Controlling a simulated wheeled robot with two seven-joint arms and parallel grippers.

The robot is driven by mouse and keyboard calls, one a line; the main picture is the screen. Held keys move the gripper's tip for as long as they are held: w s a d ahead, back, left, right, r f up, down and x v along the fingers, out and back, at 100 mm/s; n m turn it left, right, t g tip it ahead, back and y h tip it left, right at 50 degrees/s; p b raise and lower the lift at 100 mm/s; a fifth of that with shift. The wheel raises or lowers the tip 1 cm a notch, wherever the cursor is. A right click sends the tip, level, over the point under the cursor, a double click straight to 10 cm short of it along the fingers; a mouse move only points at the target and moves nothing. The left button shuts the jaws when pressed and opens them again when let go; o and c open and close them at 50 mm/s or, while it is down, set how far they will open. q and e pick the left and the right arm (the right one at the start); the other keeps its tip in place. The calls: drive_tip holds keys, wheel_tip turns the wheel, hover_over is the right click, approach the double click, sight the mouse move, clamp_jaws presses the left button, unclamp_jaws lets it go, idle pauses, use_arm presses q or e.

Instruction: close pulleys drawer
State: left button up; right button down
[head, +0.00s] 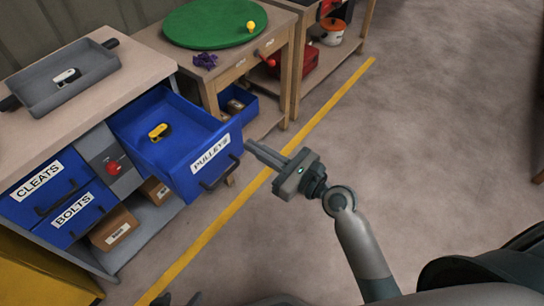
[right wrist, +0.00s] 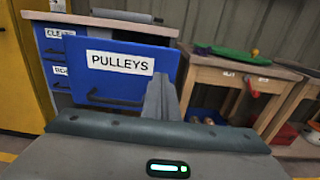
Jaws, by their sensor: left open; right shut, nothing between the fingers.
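The blue pulleys drawer (head: 190,160) stands pulled out of the cabinet, with a yellow and black pulley (head: 159,132) inside. Its labelled front with a dark handle (head: 221,172) also shows in the right wrist view (right wrist: 120,72). My right gripper (head: 250,147) is shut and empty, with its fingertips close to the right end of the drawer front. I cannot tell whether they touch it. In the right wrist view the fingers overlap the front's right edge. My left gripper (head: 180,299) shows only as dark tips at the bottom edge of the head view, open.
The cleats drawer (head: 38,187) and bolts drawer (head: 75,215) are shut. A wooden table (head: 262,62) with a green disc stands beside the open drawer.

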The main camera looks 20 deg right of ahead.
sight(233, 134)
drive_tip(key=x, duration=0.3)
drive_tip(key=shift+w+a, duration=0.1)
drive_tip(key=shift+w, duration=0.05)
use_arm(q)
drive_tip(key=shift+w+d+r, duration=0.1)
drive_tip(key=shift+w+d, duration=0.15)
use_arm(e)
drive_tip(key=shift+w+a, duration=0.25)
drive_tip(key=shift+w, duration=0.1)
use_arm(q)
drive_tip(key=shift+s, duration=0.1)
use_arm(e)
drive_tip(key=shift+w, duration=0.1)
